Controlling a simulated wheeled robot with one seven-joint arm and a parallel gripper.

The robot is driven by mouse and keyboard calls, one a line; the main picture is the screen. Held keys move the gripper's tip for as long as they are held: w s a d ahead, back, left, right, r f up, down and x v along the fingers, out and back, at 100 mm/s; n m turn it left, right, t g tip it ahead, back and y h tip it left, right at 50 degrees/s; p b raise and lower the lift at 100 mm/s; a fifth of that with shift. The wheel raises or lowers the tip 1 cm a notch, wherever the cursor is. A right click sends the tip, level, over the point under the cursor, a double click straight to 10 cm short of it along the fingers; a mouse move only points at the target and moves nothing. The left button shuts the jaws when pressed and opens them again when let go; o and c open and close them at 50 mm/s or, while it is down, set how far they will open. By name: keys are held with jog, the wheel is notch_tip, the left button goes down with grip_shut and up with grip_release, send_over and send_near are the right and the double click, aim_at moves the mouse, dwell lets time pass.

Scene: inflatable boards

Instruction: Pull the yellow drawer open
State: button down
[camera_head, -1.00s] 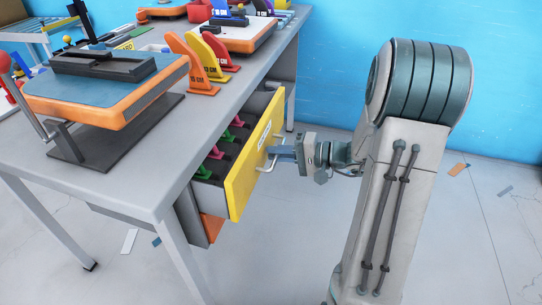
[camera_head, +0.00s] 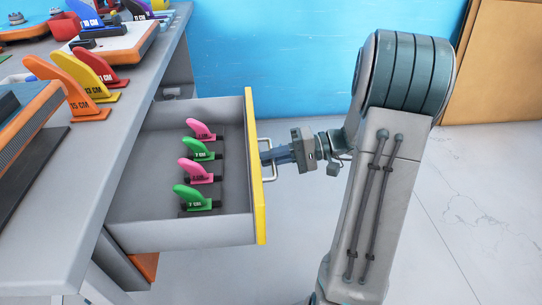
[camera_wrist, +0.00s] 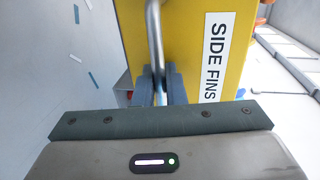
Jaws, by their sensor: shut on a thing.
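The yellow drawer (camera_head: 255,200) stands far out from the grey table, with its grey inside showing. It holds pink and green fins (camera_head: 200,172), some marked 7 CM. My gripper (camera_head: 270,155) is at the drawer's front, shut on the metal bar handle (camera_head: 271,174). In the wrist view my fingers (camera_wrist: 162,85) close around the handle bar (camera_wrist: 154,35). The yellow front (camera_wrist: 188,50) there carries a white SIDE FINS label (camera_wrist: 215,55).
The grey table (camera_head: 100,195) holds larger orange, yellow and red fins (camera_head: 85,80) and board stands. An orange drawer or panel (camera_head: 145,265) shows below the open drawer. The floor at the right is clear up to a tan panel (camera_head: 495,65) by the blue wall.

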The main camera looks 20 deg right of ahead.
dwell(0.3)
jog(key=c, duration=1.9)
grip_release()
jog(key=p+v, duration=0.3)
jog(key=v, duration=1.1)
jog(key=shift+a, duration=0.1)
jog(key=s+a+r+n+g+h+p, duration=0.1)
jog(key=s+a+r+g+h+p, duration=0.25)
jog(key=a+r+p, duration=0.35)
jog(key=s+a+r+g+h+p, duration=0.2)
jog(key=a+r+h+p, duration=0.2)
jog(key=a+r+p, duration=0.25)
jog(key=s+a+r+t+h+p, duration=0.1)
jog(key=s+r+h+p, duration=0.1)
jog(key=r+p, duration=0.2)
jog(key=s+a+r+n+t+h+p, duration=0.1)
jog(key=s+r+t+h+p, duration=0.1)
jog(key=r+p, duration=0.3)
jog(key=s+a+r+t+h+p, duration=0.1)
jog(key=s+r+h+p, duration=0.1)
jog(key=r+h+p, duration=0.2)
jog(key=shift+s+a+r+t, duration=0.1)
jog(key=shift+a+r+t, duration=0.1)
jog(key=shift+r, duration=0.3)
jog(key=shift+s+a+r+t, duration=0.1)
jog(key=shift+a+r+t, duration=0.05)
jog(key=shift+r, duration=0.3)
